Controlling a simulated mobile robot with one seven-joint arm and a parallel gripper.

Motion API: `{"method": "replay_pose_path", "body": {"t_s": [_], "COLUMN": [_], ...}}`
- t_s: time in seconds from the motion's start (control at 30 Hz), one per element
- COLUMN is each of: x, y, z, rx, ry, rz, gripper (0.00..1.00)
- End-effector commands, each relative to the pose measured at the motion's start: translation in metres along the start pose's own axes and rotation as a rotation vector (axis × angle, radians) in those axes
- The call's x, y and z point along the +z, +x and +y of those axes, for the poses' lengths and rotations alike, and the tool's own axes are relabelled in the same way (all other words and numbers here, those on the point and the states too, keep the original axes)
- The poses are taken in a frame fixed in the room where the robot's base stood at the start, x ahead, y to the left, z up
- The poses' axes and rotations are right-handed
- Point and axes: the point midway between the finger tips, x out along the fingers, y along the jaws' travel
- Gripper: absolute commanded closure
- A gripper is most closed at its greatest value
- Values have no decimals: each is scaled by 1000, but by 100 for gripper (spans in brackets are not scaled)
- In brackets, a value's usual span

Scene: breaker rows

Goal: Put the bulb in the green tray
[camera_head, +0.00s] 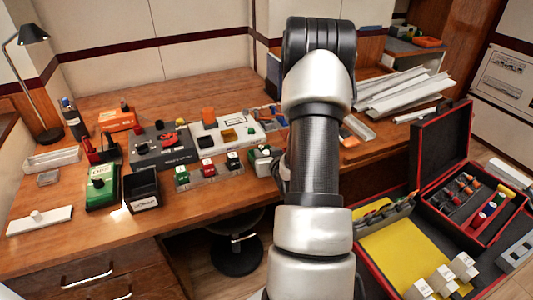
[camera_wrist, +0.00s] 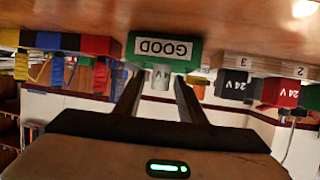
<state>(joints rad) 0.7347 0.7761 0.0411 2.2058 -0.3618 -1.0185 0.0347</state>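The green tray with a GOOD label (camera_wrist: 162,49) is in the middle of the wrist view, which appears upside down. A small pale grey piece (camera_wrist: 161,77), apparently the bulb, shows at the tray between my fingertips. In the head view the green tray (camera_head: 262,165) seems to be the small green container just left of my arm, with something greyish on it. My gripper (camera_wrist: 160,82) is open; its two dark fingers stand apart with gaps beside the grey piece. The head view hides my gripper behind my arm. I cannot tell exactly how the piece rests.
A rack with green, red and black 24 V pieces (camera_head: 208,172) stands left of the tray. An open red-edged case (camera_head: 440,155) is at right. The desk front is mostly clear.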

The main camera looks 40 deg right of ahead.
Motion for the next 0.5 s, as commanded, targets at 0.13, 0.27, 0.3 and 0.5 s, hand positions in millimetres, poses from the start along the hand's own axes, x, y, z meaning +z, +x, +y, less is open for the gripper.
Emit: {"method": "replay_pose_path", "body": {"t_s": [0.13,0.27,0.3,0.5], "x": [0,-1,-2,-4], "y": [0,0,-1,-22], "z": [0,0,0,0], "rx": [0,0,0,0], "ry": [0,0,0,0], "rz": [0,0,0,-2], "gripper": [62,62,62,62]}}
